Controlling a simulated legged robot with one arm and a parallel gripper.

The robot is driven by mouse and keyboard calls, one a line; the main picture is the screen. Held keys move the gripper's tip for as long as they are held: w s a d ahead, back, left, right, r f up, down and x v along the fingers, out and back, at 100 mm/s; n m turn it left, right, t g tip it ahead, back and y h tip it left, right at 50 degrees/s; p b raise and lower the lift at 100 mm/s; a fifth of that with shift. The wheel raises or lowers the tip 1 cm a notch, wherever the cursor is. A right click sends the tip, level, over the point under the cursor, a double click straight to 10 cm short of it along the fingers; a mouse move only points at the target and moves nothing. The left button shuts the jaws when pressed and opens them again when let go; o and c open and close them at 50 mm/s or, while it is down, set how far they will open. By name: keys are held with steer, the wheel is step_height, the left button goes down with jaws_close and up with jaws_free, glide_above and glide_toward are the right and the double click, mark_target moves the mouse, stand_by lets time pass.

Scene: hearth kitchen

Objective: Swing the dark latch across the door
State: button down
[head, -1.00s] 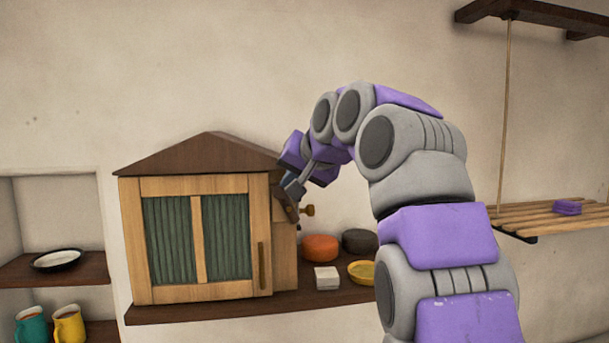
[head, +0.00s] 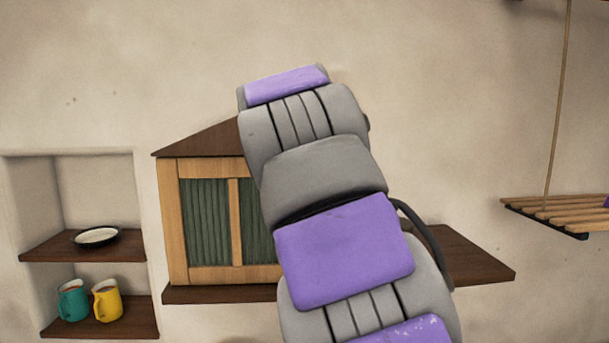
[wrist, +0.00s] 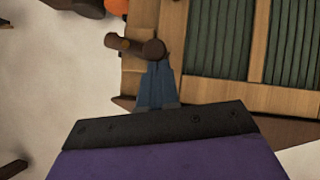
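The wooden cabinet has a door with green ribbed panels (head: 206,222) in the head view, where my arm covers its right side. The wrist view shows the cabinet roof-down, with the door's green panels (wrist: 215,38) at the right. The dark latch (wrist: 140,48) lies roughly level beside the door's edge. Its rounded end is near the door frame and its other end points left, away from the panels. My gripper's (wrist: 158,70) narrow blue-grey fingers are together, with their tips at the latch's rounded end. I cannot tell whether they touch it. The head view hides gripper and latch.
The cabinet stands on a dark wall shelf (head: 470,262). An orange object (wrist: 116,6) shows at the top of the wrist view. A niche at left holds a dish (head: 96,237), a teal mug (head: 72,301) and a yellow mug (head: 107,300). A slatted shelf (head: 560,213) hangs at right.

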steer(key=shift+f, duration=0.1)
steer(key=shift+d+f+b, duration=0.35)
steer(key=shift+d+b, duration=0.05)
steer(key=shift+d, duration=0.25)
